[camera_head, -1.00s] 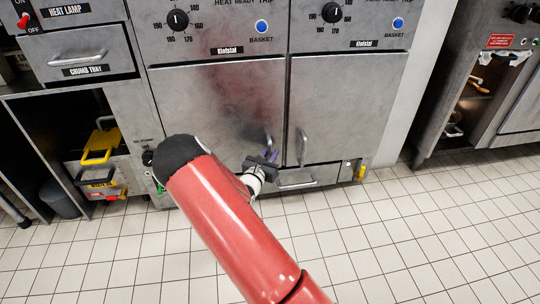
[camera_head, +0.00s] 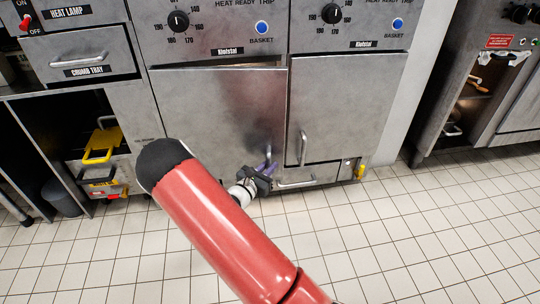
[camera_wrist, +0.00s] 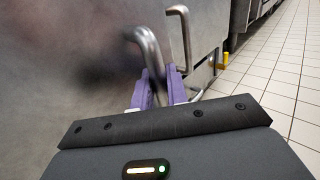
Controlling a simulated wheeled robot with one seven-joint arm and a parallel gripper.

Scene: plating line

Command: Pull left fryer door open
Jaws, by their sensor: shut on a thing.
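The left fryer door (camera_head: 215,105) is a grey metal panel standing slightly ajar, with a dark gap along its top edge. Its vertical bar handle (camera_head: 268,153) is at its lower right; it also shows in the wrist view (camera_wrist: 147,48). My gripper (camera_head: 265,170) has purple fingers, which also show in the wrist view (camera_wrist: 155,88). They are shut on the lower part of this handle. My red arm hides the door's lower left part.
The right fryer door (camera_head: 345,105) is shut, with its own handle (camera_head: 303,148) close beside my gripper. A lower drawer handle (camera_head: 297,183) lies just below. An open bay with a yellow-handled item (camera_head: 100,145) is at left. Tiled floor (camera_head: 400,235) in front is clear.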

